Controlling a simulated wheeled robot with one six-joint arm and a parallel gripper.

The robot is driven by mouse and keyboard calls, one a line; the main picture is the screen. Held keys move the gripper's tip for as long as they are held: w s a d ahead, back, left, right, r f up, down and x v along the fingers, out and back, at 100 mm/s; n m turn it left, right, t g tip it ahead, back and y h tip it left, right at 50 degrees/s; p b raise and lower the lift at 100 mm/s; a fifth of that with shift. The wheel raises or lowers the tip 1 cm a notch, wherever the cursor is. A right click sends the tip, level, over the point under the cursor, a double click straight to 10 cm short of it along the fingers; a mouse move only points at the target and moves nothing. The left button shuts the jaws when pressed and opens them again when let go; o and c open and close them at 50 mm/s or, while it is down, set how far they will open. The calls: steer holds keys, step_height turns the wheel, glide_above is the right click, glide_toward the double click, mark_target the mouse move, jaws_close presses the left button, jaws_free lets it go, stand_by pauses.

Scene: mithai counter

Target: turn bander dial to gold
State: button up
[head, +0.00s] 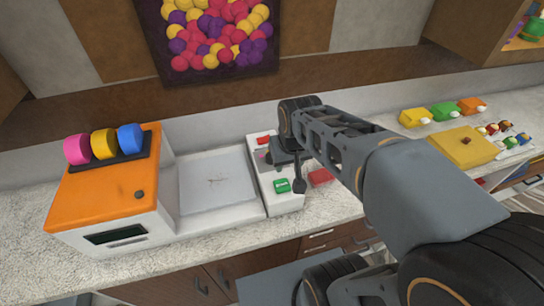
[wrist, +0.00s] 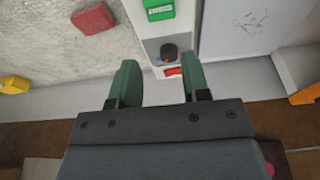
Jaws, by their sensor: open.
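The bander is an orange and white machine (head: 110,195) with pink, yellow and blue spools on top. Its white control panel (head: 290,205) is on the right side. The dial (wrist: 169,52) is a dark round knob on that panel in the wrist view, between a green button (wrist: 160,8) and a red one (wrist: 173,71). A small bluish mark shows beside the dial; its pointer direction is too small to tell. My gripper (wrist: 161,77) is open and empty, its green fingers apart on either side of the panel's line. In the head view my arm hides the dial.
A pale flat plate (head: 215,180) lies between the orange housing and the panel. A red block (head: 320,177) is on the counter just right of the panel. A yellow box (head: 462,146) and small coloured items stand further right.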

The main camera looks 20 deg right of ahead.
steer(key=o, duration=0.5)
steer(key=w+f+g+b, duration=0.1)
steer(key=w+f+g, duration=0.1)
steer(key=w, duration=1.1)
steer(key=shift+g, duration=0.4)
steer(key=f, duration=0.3)
steer(key=w+f+p, duration=0.1)
steer(key=f, duration=0.6)
steer(key=shift+w+f+p, duration=0.25)
steer(key=shift+f+p, duration=0.1)
steer(key=shift+f, duration=0.05)
steer(key=shift+c, duration=0.4)
steer(key=c, duration=0.8)
